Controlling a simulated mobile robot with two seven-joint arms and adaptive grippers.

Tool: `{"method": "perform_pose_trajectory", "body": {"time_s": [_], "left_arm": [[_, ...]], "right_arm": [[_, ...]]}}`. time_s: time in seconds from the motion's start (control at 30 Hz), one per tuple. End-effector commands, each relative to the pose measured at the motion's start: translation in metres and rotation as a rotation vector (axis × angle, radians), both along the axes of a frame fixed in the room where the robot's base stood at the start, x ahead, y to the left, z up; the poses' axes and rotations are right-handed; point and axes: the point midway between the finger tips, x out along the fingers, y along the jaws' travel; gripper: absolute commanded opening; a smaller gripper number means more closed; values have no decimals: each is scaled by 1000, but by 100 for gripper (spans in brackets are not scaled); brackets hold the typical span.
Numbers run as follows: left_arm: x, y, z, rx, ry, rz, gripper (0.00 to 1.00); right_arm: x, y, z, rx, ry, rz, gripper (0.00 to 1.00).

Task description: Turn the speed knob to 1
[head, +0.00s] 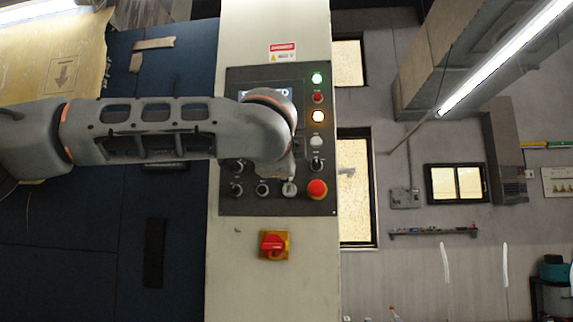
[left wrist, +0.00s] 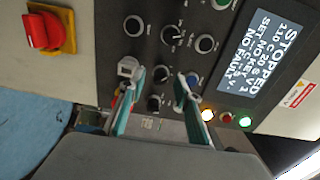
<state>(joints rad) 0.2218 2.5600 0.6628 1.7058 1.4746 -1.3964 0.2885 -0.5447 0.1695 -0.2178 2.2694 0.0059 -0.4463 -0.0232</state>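A dark control panel (head: 270,207) with knobs, lamps and a display stands upright on a pale cabinet. My left arm reaches across it from the left and hides its middle, including the fingertips, in the head view. In the left wrist view my left gripper (left wrist: 160,80) is open, its teal-padded fingers apart. A black knob (left wrist: 160,72) shows between the fingertips; contact cannot be told. Another black knob (left wrist: 155,103) lies just below it. The labels are too small to tell which is the speed knob. The display (left wrist: 262,48) reads STOPPED. My right gripper is not in view.
A silver key switch (left wrist: 129,68) sits beside the left finger. A red emergency stop (head: 317,189) is at the panel's lower right. A red rotary switch (head: 272,244) on a yellow plate is below the panel. An amber lamp (head: 318,117) and green lamp (head: 317,78) are lit.

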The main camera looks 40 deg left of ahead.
Motion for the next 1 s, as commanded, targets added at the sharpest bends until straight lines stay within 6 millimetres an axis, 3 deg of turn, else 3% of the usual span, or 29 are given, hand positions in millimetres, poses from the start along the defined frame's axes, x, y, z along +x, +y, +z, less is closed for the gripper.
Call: {"method": "perform_pose_trajectory", "body": {"time_s": [0.3, 0.5, 1.0], "left_arm": [[-55, -33, 2, 3, -4, -2, 33], [-81, -49, 2, 2, -3, -1, 33], [-92, -56, 1, 0, -2, 0, 33]], "right_arm": [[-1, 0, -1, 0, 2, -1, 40], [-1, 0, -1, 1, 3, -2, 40], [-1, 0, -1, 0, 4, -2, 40]]}}
